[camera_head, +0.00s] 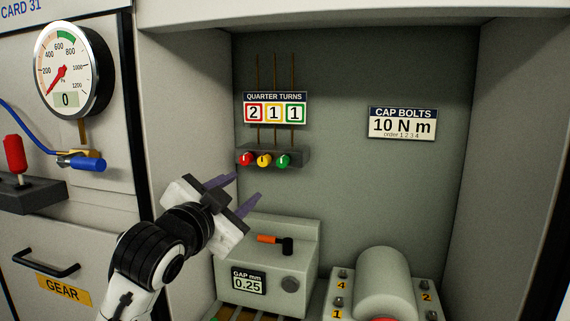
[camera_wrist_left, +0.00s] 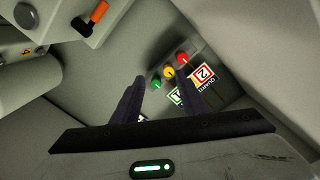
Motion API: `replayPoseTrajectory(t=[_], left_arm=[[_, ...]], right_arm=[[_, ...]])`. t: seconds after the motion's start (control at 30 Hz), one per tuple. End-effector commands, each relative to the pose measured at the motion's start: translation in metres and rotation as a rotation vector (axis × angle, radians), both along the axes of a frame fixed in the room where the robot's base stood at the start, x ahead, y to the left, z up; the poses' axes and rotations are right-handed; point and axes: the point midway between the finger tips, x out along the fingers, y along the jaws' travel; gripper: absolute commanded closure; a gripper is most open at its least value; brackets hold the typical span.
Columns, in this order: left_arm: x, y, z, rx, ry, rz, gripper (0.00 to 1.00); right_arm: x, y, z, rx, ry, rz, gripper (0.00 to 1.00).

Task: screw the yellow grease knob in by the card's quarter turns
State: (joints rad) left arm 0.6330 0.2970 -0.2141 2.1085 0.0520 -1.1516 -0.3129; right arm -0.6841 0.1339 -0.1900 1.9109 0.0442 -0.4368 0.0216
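The yellow grease knob (camera_head: 264,160) is the middle one of three on a dark block (camera_head: 298,155) on the recess back wall. A red knob (camera_head: 246,159) is on its left and a green knob (camera_head: 283,160) on its right. The card (camera_head: 275,109) above reads QUARTER TURNS: red 2, yellow 1, green 1. My left gripper (camera_head: 249,184) is open and empty, below and in front of the knobs. In the left wrist view, the yellow knob (camera_wrist_left: 169,72) shows between and beyond the fingers, apart from them. My right gripper is not in view.
Below the gripper stands a grey gap box (camera_head: 250,253) marked 0.25, with an orange-handled tool (camera_head: 272,239) on it. A rounded cap housing (camera_head: 383,283) with numbered bolts is at right. A gauge (camera_head: 68,69) reading 0 and a blue-handled valve (camera_head: 82,161) are left of the recess.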

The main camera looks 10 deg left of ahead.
Motion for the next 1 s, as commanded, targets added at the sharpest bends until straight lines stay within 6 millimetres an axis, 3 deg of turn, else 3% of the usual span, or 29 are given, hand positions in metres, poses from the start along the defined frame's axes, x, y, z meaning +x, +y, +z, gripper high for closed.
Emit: replayPoseTrajectory(t=[0.03,0.13,0.27,0.7,1.0], left_arm=[[-0.001,0.002,0.016,0.011,-0.016,0.005,0.61],[0.000,0.003,0.026,0.018,-0.028,0.010,0.61],[0.013,0.003,0.027,0.017,-0.028,0.010,0.61],[0.087,-0.001,0.027,0.017,-0.029,0.008,0.61],[0.101,-0.001,0.025,0.017,-0.030,0.007,0.61]], right_arm=[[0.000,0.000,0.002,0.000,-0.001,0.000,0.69],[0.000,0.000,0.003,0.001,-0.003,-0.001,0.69],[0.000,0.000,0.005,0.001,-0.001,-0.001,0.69],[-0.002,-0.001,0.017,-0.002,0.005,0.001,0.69],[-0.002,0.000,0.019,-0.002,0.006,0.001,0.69]])
